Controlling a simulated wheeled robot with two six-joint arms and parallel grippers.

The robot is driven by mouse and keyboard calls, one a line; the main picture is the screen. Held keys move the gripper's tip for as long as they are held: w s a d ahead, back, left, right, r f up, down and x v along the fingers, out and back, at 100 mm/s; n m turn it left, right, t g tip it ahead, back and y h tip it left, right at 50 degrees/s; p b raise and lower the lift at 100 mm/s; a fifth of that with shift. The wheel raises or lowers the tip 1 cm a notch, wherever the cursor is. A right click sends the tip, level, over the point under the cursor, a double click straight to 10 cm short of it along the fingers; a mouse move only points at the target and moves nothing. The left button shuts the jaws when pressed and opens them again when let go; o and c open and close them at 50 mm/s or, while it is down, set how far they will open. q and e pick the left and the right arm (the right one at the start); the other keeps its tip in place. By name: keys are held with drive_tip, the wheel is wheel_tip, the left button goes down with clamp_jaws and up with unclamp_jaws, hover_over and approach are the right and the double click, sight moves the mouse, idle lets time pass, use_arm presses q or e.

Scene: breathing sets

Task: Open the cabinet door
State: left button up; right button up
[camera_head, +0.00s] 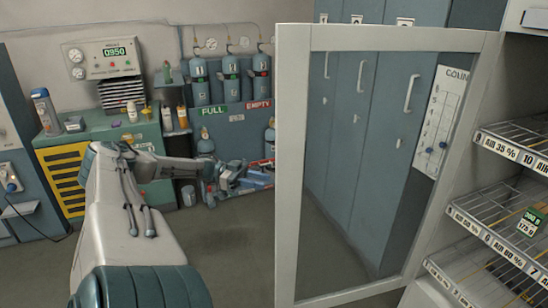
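The cabinet door (292,150) is a pale frame around a clear pane, on the right half of the head view. It stands swung out from the cabinet, whose wire shelves (510,222) are exposed at the far right. My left arm reaches in from the lower left. My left gripper (258,176) is just left of the door's free edge in the picture. Whether it touches the door I cannot tell. Its fingers blend into the clutter behind, so their opening is unclear. My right gripper is out of view.
Blue lockers (385,130) show through the pane. A green cabinet (100,132) with bottles stands at the back left. Gas cylinders (231,80) stand at the back wall by FULL and EMPTY signs. Grey floor (240,250) is clear between my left arm and the door.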

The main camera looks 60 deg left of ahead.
use_arm(q)
drive_tip(key=shift+v, duration=1.35)
